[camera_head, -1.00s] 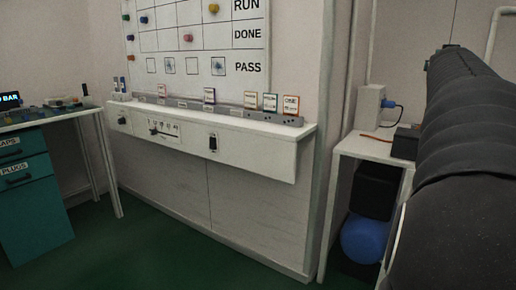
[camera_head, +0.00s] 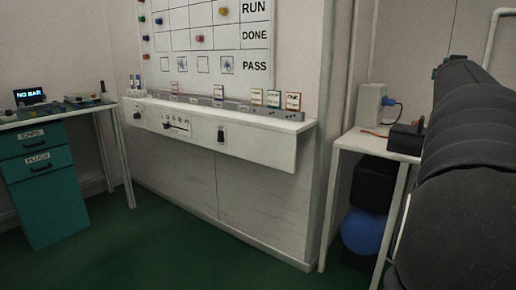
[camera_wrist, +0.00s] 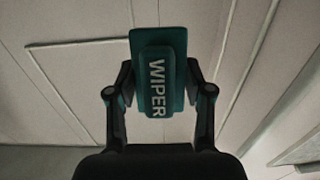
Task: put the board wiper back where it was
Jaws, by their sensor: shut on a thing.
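The board wiper (camera_wrist: 157,60), a teal block lettered WIPER, is held between the two fingers of my gripper (camera_wrist: 158,92) in the wrist view. My gripper is shut on it, with a plain panelled surface behind. In the head view neither the gripper nor the wiper shows; only my dark arm fills the right side. The whiteboard (camera_head: 205,65) with RUN, DONE and PASS rows hangs on the wall. Below it is a white ledge (camera_head: 255,122) with a grey rail carrying several small cards and markers.
A side table (camera_head: 362,142) at the right holds a grey box (camera_head: 370,105) with a blue plug and a black block (camera_head: 406,138). At the left, a bench (camera_head: 70,116) stands over teal drawers (camera_head: 45,190). The green floor (camera_head: 150,240) in front is clear.

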